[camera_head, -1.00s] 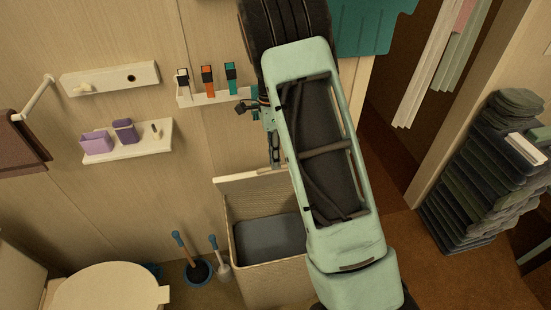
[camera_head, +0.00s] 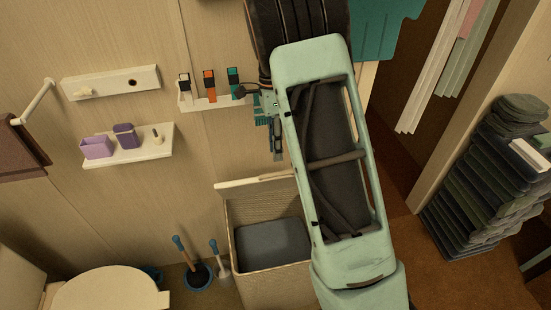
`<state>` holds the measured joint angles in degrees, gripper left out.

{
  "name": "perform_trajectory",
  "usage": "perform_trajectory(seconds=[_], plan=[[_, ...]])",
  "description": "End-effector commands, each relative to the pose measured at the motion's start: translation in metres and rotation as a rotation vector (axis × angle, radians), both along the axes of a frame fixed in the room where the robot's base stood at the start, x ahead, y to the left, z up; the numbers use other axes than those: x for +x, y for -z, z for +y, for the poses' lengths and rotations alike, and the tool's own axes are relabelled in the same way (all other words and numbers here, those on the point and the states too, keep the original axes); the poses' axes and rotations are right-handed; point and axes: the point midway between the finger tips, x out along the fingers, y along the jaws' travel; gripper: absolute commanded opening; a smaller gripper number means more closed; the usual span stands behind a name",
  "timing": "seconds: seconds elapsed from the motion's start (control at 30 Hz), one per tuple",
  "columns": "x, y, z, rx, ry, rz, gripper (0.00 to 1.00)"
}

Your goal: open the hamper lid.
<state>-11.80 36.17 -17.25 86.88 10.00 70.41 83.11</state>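The hamper (camera_head: 270,285) is a tan woven box standing on the floor by the wall, partly hidden behind my arm. Its top is open, and a dark grey interior (camera_head: 272,243) shows. The pale lid (camera_head: 250,183) is raised at the back of the hamper and shows nearly edge-on as a thin band; its right end is hidden by my arm. My gripper (camera_head: 278,150) is a small dark shape just above the lid, beside the arm and partly covered by it. I cannot tell whether it touches the lid or how its fingers stand.
A toilet (camera_head: 105,290) is at lower left, with a plunger (camera_head: 197,273) and a brush (camera_head: 222,265) between it and the hamper. Wall shelves (camera_head: 130,147) hold small items. A stack of dark folded cloths (camera_head: 490,180) stands at right.

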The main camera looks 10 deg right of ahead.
Motion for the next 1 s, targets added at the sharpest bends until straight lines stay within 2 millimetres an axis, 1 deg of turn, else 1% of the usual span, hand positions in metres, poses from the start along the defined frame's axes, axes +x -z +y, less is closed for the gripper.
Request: perform_trajectory(seconds=[0.03, 0.1, 0.23, 0.53, 0.57, 0.63, 0.73, 0.8, 0.87, 0.97, 1.0], plan=[[0.000, -0.009, 0.000, 0.000, 0.000, -0.001, 0.27], [-0.001, -0.019, 0.000, 0.000, 0.000, 0.000, 0.27], [-0.002, -0.029, -0.001, -0.001, 0.000, 0.003, 0.27], [-0.003, -0.033, -0.001, -0.001, 0.001, 0.005, 0.27], [-0.003, -0.033, -0.001, -0.001, 0.000, 0.005, 0.25], [-0.004, -0.030, 0.000, -0.002, -0.010, 0.009, 0.17], [-0.013, -0.019, 0.005, -0.010, -0.083, 0.038, 0.06], [-0.025, -0.004, 0.010, -0.020, -0.192, 0.082, 0.00], [-0.041, 0.013, 0.015, -0.031, -0.328, 0.137, 0.00], [-0.072, 0.043, 0.022, -0.046, -0.616, 0.268, 0.00], [-0.085, 0.053, 0.023, -0.048, -0.739, 0.328, 0.00]])
